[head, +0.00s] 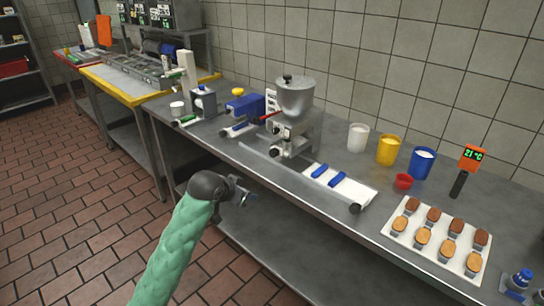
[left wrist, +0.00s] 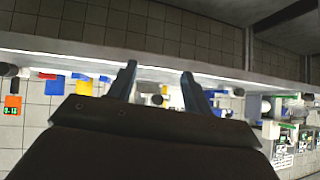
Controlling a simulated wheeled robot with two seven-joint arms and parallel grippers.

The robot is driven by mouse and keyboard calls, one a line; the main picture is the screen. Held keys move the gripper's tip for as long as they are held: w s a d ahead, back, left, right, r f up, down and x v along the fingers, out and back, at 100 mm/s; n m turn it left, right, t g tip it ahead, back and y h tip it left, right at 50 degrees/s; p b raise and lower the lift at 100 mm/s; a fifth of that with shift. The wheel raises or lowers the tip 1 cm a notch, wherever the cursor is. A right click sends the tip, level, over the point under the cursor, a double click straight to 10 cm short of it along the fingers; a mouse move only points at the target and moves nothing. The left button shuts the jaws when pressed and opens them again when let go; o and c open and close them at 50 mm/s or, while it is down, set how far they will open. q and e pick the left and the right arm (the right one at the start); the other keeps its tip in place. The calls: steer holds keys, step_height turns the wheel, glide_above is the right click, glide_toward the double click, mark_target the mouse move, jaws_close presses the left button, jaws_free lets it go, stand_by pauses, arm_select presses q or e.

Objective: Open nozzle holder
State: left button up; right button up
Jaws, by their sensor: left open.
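A steel filling machine (head: 293,110) with a cone-shaped hopper stands on the bench, a red-tipped lever at its left side. I cannot make out which of its parts is the nozzle holder. My left gripper (head: 246,194) is in front of the bench edge, below and left of the machine, apart from it. In the left wrist view my left gripper (left wrist: 159,72) has its two fingers spread with nothing between them; the view is turned over and the bench is far off. My right gripper is in neither view.
The steel bench (head: 240,160) has a tray with blue items (head: 345,187), a white cup (head: 358,138), a yellow cup (head: 388,150), a blue cup (head: 421,163) and a biscuit tray (head: 405,240). A blue device (head: 245,105) stands left of the machine. The tiled floor (head: 80,230) is clear.

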arm_select(q)
steer(key=w+d+m+h, duration=0.1)
steer(key=w+d+h, duration=0.1)
steer(key=w, duration=0.2)
steer(key=m+t+h, duration=0.2)
steer(key=t+h, duration=0.3)
glide_toward(271, 155)
steer(key=x, duration=0.3)
steer(key=p+x, duration=0.1)
steer(key=x, duration=0.5)
steer(key=shift+r+p, duration=0.15)
steer(key=shift+p, duration=0.25)
steer(key=shift+w+d, duration=0.45)
steer(key=shift+w, duration=0.05)
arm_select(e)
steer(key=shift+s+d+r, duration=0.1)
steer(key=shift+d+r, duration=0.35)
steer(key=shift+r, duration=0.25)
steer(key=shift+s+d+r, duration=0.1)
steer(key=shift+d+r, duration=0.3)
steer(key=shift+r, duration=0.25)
arm_select(q)
steer(key=shift+c, duration=0.4)
